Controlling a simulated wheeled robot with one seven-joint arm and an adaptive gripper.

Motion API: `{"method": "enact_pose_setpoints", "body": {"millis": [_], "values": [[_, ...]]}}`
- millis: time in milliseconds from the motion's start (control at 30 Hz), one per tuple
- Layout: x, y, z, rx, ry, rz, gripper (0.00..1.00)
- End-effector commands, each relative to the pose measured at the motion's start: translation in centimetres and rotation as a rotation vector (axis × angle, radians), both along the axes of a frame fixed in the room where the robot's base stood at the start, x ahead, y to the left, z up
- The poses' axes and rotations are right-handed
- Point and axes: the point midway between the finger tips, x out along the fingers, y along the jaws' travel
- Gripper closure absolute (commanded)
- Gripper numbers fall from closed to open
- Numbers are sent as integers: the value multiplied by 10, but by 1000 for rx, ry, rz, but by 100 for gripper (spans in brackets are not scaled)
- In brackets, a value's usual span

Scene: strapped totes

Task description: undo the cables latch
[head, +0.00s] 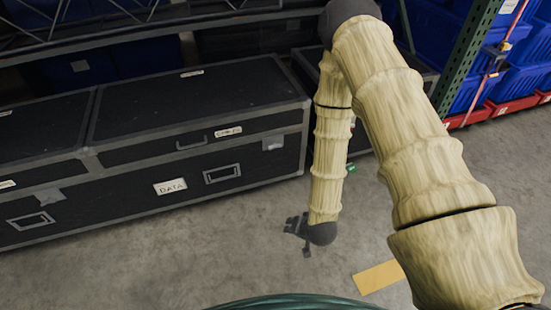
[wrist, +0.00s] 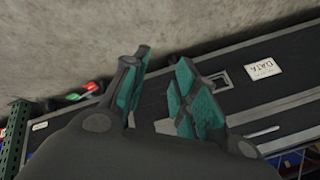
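No label that I can read says cables. A long black case (head: 200,120) with grey edging carries a DATA label (head: 170,186) on its front; the label also shows in the wrist view (wrist: 262,68). A light grey plate, perhaps a latch (head: 272,142), sits at the lid seam near the case's right end. Its pale surface seems to show between my fingers in the wrist view (wrist: 165,126). My gripper (head: 298,228) hangs in front of the case, apart from it. In the wrist view its teal-padded fingers (wrist: 158,90) are spread and empty.
A second black case (head: 40,135) adjoins on the left, with a similar grey plate (head: 50,195). Shelving with blue bins (head: 520,50) and red bins (head: 500,108) stands at the right. A yellow floor mark (head: 378,278) lies on the clear concrete floor.

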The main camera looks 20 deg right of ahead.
Motion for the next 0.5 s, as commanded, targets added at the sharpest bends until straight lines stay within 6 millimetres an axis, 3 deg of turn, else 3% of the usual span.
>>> {"method": "enact_pose_setpoints", "body": {"millis": [33,100,500], "values": [[16,-1,-19,23,-36,-30,71],[37,-1,-26,57,-84,-72,71],[147,-11,-50,286,-360,-286,71]]}}
